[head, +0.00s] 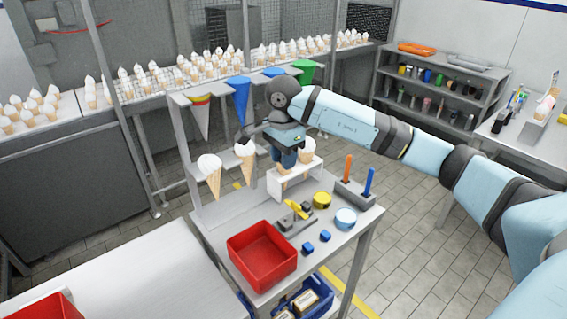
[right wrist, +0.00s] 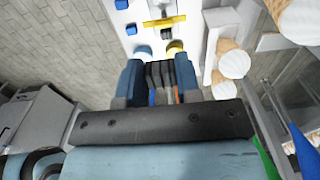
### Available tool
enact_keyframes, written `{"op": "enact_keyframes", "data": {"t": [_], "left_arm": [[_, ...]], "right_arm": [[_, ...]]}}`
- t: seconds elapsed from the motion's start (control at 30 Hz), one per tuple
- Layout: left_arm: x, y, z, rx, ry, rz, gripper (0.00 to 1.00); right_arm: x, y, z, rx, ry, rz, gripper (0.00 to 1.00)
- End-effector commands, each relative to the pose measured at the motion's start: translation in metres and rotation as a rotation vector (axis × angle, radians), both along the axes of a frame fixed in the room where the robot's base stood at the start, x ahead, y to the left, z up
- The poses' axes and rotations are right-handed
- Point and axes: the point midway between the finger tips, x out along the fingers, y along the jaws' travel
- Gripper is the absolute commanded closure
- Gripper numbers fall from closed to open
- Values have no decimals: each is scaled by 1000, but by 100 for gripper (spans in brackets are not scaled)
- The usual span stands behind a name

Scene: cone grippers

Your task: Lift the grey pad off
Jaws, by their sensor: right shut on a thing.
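My right gripper (head: 285,159) points down above the table, beside the white cone stand. In the head view the fingers hide most of that piece. My left gripper is not in view.
The white cone stand (head: 271,188) with cones is close to my right gripper. A grey rack (head: 178,130) holds coloured cones. The table also bears a red tray (head: 262,256), a yellow-handled tool (head: 297,209), blue cubes (head: 308,248) and a tool holder (head: 352,193).

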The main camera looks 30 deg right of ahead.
Motion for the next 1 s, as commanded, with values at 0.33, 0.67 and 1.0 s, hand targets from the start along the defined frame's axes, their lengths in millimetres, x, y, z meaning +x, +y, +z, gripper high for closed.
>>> {"op": "enact_keyframes", "data": {"t": [0.33, 0.67, 1.0], "left_arm": [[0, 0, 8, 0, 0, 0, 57], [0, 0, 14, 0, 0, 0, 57], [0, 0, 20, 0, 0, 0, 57]], "right_arm": [[0, 0, 15, 0, 0, 0, 91], [0, 0, 28, 0, -1, 0, 91], [0, 0, 41, 0, 0, 0, 91]]}}
